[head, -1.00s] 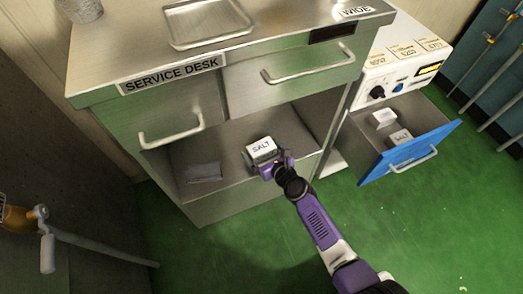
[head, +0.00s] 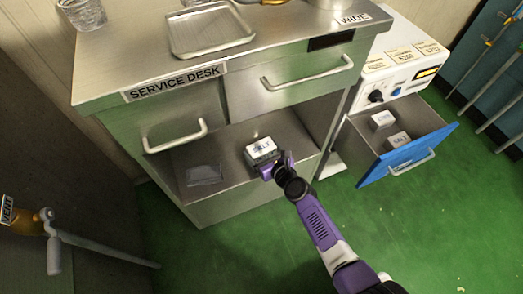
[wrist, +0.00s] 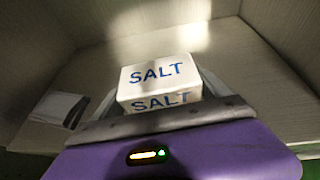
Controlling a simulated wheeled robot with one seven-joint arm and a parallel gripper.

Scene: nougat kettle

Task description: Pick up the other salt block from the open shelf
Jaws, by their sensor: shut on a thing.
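A white block marked SALT (head: 260,148) is at the open shelf (head: 225,160) under the service desk's drawers. My purple gripper (head: 271,162) is shut on it from the front. In the wrist view the salt block (wrist: 160,78) sits between the fingers of my gripper (wrist: 158,103), with the shelf floor behind and under it. I cannot tell whether it touches the shelf. Another block marked SALT (head: 399,141) lies in the open blue-fronted drawer at the right.
A grey flat packet (head: 204,174) lies on the shelf left of the block. A second white block (head: 383,120) is in the open drawer (head: 408,154), which juts out at right. A metal tray (head: 208,30) lies on the desk top. Green floor in front is clear.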

